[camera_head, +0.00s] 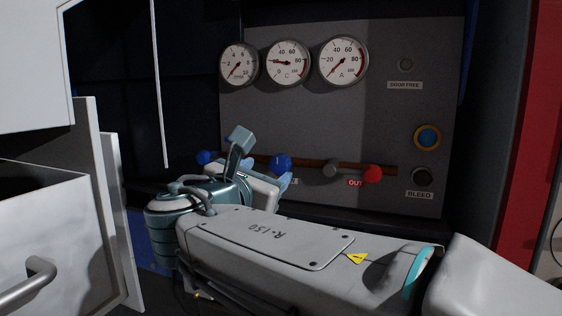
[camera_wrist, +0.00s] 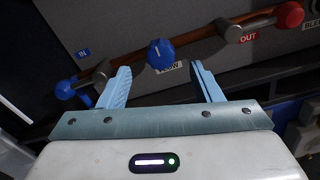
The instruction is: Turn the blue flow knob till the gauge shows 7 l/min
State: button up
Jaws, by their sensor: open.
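The blue flow knob (camera_wrist: 160,53) is on the grey panel above the FLOW label; it also shows in the head view (camera_head: 281,162). A pale mark shows on its face in the wrist view. My gripper (camera_wrist: 161,72) is open and empty, its two pale blue fingers pointing at the panel. The knob appears between and beyond the fingertips, apart from them as far as I can tell. The l/min gauge (camera_head: 238,64) is at the panel's upper left. Its red needle points down-left, near the low end of the scale. My arm hides part of the panel in the head view.
A brown pipe (camera_wrist: 125,56) runs behind the knob. A blue ball handle (camera_wrist: 65,90) is left near IN; a red ball handle (camera_wrist: 290,14) is right near OUT. Two other gauges, °C (camera_head: 288,63) and A (camera_head: 344,62), sit beside the first. A blue-yellow button (camera_head: 427,137) is at right.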

aim_at(278, 164)
jog(key=p+x, duration=0.1)
jog(key=x, duration=0.7)
jog(key=shift+w+d, duration=0.1)
jog(key=shift+w, duration=0.2)
jog(key=shift+f, duration=0.1)
jog(key=c, duration=1)
